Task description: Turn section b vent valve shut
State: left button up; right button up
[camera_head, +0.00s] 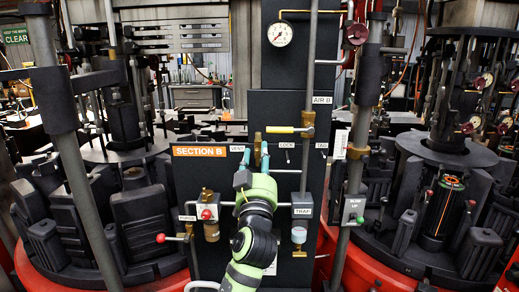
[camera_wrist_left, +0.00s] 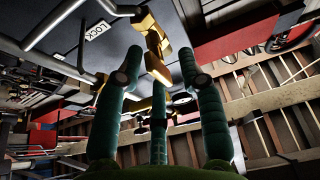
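The section B panel (camera_head: 225,105) is dark, with an orange SECTION B label (camera_head: 199,151). A small label, partly covered and apparently reading VENT (camera_head: 237,148), sits beside my left gripper (camera_head: 256,158). My left gripper points up and toward the panel, with its teal fingers apart. In the left wrist view, a brass valve part (camera_wrist_left: 153,42) shows between and beyond the spread fingertips of the gripper (camera_wrist_left: 161,62). I cannot tell whether any finger touches it. The valve's handle position is largely hidden by the gripper. My right gripper is not in view.
A yellow lever (camera_head: 283,130) lies level close above the gripper, by the AIR B pipe (camera_head: 311,75). A red-knobbed PURGE valve (camera_head: 207,213) and TRAP box (camera_head: 302,205) flank my arm. The LOCK label (camera_wrist_left: 95,31) shows in the wrist view. Mould machines stand both sides.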

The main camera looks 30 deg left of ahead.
pick_arm(q)
jog(key=shift+w+a+r, duration=0.15)
jog(key=shift+w+r, duration=0.05)
jog(key=shift+w, duration=0.15)
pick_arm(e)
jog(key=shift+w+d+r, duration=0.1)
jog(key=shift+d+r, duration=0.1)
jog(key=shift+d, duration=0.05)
pick_arm(q)
grip_shut()
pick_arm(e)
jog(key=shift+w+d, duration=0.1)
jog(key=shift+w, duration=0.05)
